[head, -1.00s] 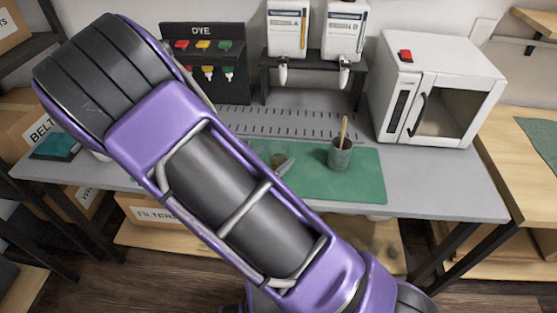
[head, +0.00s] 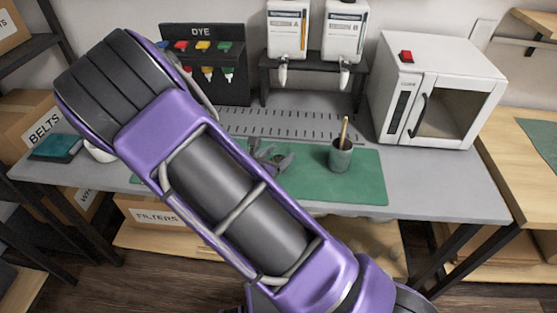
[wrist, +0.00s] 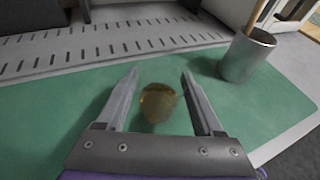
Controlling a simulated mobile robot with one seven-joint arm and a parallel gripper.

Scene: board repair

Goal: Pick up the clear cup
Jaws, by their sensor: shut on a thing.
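The clear cup (wrist: 158,103) shows in the wrist view as a small see-through round shape with an amber tint, between the two fingers of my gripper (wrist: 160,74). My gripper is shut on it, though the contact is hard to make out. The green mat (wrist: 70,95) lies below. In the head view my gripper (head: 272,157) is over the left part of the mat, partly behind my arm. I cannot make out the cup there.
A grey cup (head: 341,156) with a wooden stick stands on the mat to the right. A white oven (head: 437,90) is at the right, two dispensers (head: 288,35) and a dye rack (head: 205,62) behind.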

